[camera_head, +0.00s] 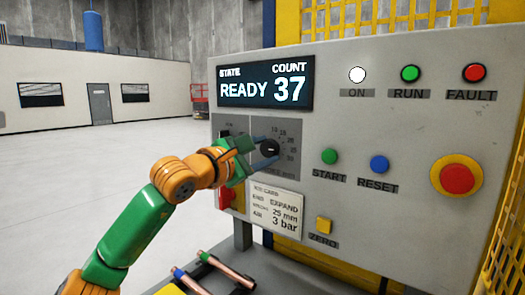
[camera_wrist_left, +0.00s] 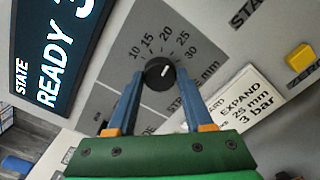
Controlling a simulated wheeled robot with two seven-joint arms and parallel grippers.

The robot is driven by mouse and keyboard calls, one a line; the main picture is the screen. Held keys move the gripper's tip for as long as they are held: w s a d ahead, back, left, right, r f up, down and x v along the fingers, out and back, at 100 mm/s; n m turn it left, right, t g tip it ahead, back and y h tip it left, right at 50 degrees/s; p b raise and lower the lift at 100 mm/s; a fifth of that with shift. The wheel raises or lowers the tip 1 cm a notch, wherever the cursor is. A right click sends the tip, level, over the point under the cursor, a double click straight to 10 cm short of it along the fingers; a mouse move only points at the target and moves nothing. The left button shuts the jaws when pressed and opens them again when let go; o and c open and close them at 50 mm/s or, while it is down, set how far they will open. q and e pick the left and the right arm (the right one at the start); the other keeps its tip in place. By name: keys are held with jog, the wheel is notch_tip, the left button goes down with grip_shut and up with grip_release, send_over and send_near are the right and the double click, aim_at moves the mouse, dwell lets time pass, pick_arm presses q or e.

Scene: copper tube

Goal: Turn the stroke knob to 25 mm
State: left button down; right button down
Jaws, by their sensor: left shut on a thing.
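The stroke knob (camera_head: 270,147) is a round black dial on a grey plate on the control panel. In the left wrist view the knob (camera_wrist_left: 159,71) has a short white mark tilted up and right, roughly toward 25. The printed scale around it reads 10, 15, 20, 25, 30 mm. My left gripper (camera_head: 268,150) is shut on the knob, with one blue finger on each side; the fingers also show in the left wrist view (camera_wrist_left: 161,76). The white job card (camera_head: 275,207) below reads EXPAND, 25 mm, 3 bar. My right gripper is out of view.
The display (camera_head: 265,83) reads READY, count 37. Green START (camera_head: 329,156) and blue RESET (camera_head: 379,164) buttons sit right of the knob, yellow ZERO (camera_head: 323,225) below, a red emergency button (camera_head: 457,178) far right. A red switch (camera_head: 227,195) and copper tubes (camera_head: 232,270) are near my arm.

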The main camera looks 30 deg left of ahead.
pick_arm(q)
jog(key=shift+r+m, duration=0.15)
jog(key=shift+m, duration=0.45)
jog(key=c, duration=0.7)
grip_release()
jog(key=shift+c, duration=0.2)
jog(key=o, duration=0.5)
jog(key=shift+w, duration=0.1)
jog(key=shift+c, duration=0.2)
jog(key=s+a+b, duration=0.1)
jog(key=s+b, duration=0.2)
jog(key=s, duration=0.4)
jog(key=shift+f, duration=0.2)
